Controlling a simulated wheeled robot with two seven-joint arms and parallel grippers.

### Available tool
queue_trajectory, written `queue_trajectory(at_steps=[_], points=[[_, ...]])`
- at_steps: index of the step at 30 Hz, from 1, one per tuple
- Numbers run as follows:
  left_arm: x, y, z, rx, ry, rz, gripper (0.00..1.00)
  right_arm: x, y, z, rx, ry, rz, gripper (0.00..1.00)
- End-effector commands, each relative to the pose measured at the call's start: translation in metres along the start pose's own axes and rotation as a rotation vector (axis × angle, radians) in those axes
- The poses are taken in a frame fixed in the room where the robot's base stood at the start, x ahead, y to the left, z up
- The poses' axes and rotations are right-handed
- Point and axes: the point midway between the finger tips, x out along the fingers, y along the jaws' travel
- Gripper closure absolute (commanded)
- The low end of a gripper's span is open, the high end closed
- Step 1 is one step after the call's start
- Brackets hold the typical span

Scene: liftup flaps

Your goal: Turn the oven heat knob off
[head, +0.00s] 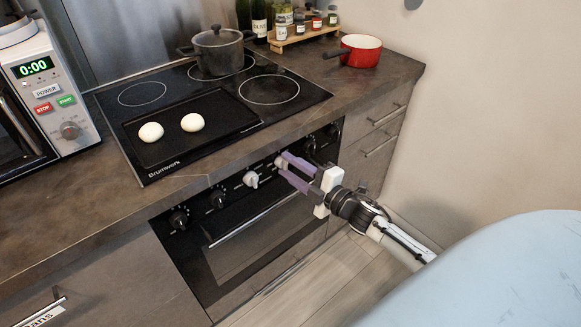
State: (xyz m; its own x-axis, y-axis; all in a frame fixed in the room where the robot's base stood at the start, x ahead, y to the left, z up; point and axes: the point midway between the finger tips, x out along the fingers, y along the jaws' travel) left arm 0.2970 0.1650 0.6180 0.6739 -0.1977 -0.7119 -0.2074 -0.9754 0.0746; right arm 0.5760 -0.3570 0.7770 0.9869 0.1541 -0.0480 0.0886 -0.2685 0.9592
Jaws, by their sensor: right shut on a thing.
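The oven (262,241) is set into the counter front below the cooktop, with a row of knobs along its dark panel. Two of the knobs are light grey; the rest are black. My right gripper (284,164) reaches in from the right, its purple fingers pointing at the panel. It is shut on the right light grey knob (279,161), which its fingers partly hide. The other light grey knob (250,179) is just left of the fingers, clear of them. The knob markings are too small to read. My left gripper is not in view.
On the cooktop (150,172) are a black griddle (208,103) with two white round items and a grey lidded pot (219,53). A red pan (361,50) and a spice rack (302,37) stand behind. A microwave (48,95) is left. An oven handle bar (253,223) runs below the knobs.

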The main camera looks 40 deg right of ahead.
Motion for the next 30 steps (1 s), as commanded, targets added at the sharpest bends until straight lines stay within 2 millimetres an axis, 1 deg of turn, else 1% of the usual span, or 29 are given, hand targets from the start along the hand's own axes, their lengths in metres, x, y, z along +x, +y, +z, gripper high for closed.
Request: queue_trajectory(at_steps=[1, 9, 23, 24, 26, 30], points=[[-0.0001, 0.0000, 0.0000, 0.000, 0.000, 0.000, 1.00, 0.0003, 0.0025, 0.0016, -0.021, -0.005, 0.002, 0.93], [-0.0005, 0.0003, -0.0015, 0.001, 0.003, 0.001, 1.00, 0.0005, 0.0032, 0.0013, -0.089, -0.009, -0.001, 0.93], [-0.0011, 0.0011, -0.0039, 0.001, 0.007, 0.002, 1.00, 0.0008, 0.0040, 0.0010, -0.101, -0.008, 0.000, 0.93], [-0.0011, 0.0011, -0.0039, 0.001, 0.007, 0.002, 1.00, 0.0008, 0.0040, 0.0010, -0.101, -0.008, 0.000, 0.64], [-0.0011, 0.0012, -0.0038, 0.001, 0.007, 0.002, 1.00, 0.0007, 0.0037, 0.0009, -0.100, -0.008, -0.001, 0.54], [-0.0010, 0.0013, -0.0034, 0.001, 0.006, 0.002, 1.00, 0.0005, 0.0025, 0.0003, -0.099, -0.007, -0.002, 0.53]])
